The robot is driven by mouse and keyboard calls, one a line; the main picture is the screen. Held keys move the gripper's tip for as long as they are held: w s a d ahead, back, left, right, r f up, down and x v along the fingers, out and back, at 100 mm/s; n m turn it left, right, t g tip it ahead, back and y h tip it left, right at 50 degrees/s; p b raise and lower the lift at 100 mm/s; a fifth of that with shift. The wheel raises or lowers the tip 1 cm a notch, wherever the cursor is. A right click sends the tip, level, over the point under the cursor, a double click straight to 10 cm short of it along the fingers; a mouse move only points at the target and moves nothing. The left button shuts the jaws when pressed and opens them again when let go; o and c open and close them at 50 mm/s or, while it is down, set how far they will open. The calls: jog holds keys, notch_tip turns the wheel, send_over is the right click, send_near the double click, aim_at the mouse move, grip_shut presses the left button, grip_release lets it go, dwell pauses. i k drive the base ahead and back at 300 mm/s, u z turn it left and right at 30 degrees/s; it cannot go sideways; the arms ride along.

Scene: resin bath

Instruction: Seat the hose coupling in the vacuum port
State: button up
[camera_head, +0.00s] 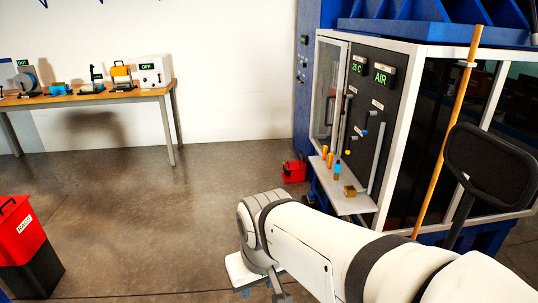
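A white-framed machine cabinet (408,120) stands at the right, with a dark control panel (372,105) on its front. The panel carries green displays reading "25 C" and "AIR", small labels, and several small fittings, some blue or yellow-tipped. I cannot tell which fitting is the vacuum port. On the pale shelf (352,205) below lie two orange pieces (327,156), a blue-and-orange piece (337,171) and a brass-coloured block (349,191). I cannot tell whether one is the hose coupling. My white arm crosses the lower right; my gripper's fingers are not discernible.
A red toolbox (294,171) sits on the floor beside the cabinet. A wooden pole (440,150) leans against the cabinet's right side. A wooden bench (70,98) with several devices stands at the back left. A red-topped bin (22,235) is front left. The middle floor is clear.

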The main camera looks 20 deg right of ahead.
aim_at(358, 189)
jog(key=u, duration=0.05)
jog(key=i, duration=2.55)
jog(key=z, duration=2.95)
jog(key=i, duration=1)
